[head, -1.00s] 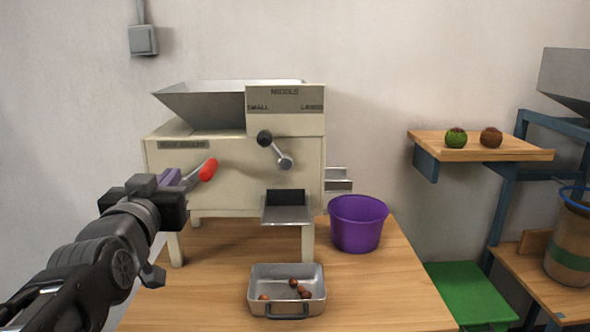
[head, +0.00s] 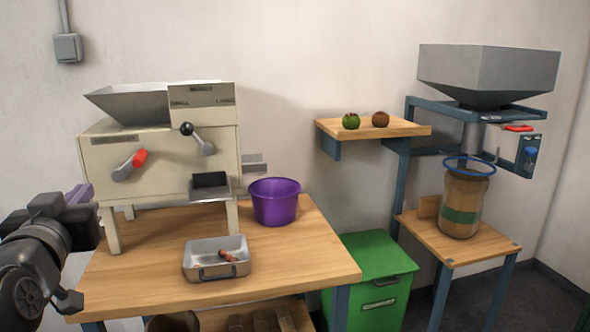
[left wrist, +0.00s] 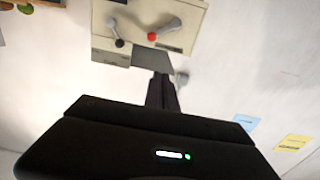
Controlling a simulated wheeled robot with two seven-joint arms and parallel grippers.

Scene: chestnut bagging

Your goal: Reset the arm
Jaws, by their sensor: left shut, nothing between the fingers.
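My left gripper (head: 82,197) is at the left edge of the head view, left of the cream sorting machine (head: 160,160) and apart from its red-tipped lever (head: 138,159). In the left wrist view its dark fingers (left wrist: 162,92) are together, with nothing seen between them. The machine also shows there upside down (left wrist: 185,35), with its red-tipped lever (left wrist: 153,37) beyond the fingers. My right gripper is not in view.
A metal tray (head: 203,275) with several chestnuts and a purple bucket (head: 276,203) stand on the wooden table (head: 300,262). A green bin (head: 375,270) is right of it.

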